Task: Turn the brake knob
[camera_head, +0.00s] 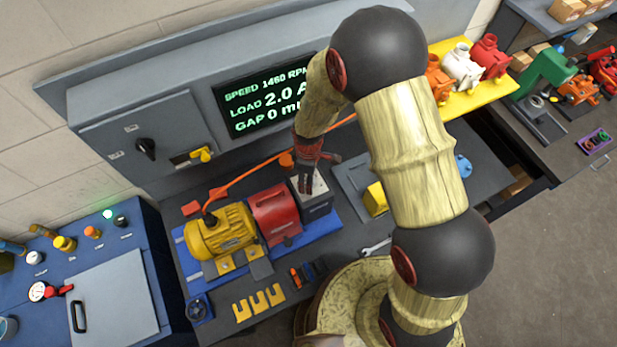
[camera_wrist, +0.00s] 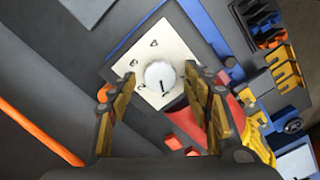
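The brake knob (camera_wrist: 160,75) is a round white knob with a dark pointer mark, on a pale square plate (camera_wrist: 153,47) in the wrist view. The plate tops a dark grey block (camera_head: 318,204) at the right end of the motor row in the head view. My gripper (camera_wrist: 160,80) is open, its fingers on either side of the knob in the picture with gaps between. In the head view my gripper (camera_head: 306,188) points down over the plate and hides the knob. I cannot tell whether the fingertips are level with the knob or above it.
A yellow motor (camera_head: 221,232) and red housing (camera_head: 274,214) stand left of the block. An orange cable (camera_head: 255,168) runs behind. A display (camera_head: 268,105) reads speed 1460 RPM and load 2.0. A wrench (camera_head: 376,246) and yellow brackets (camera_head: 259,303) lie in front.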

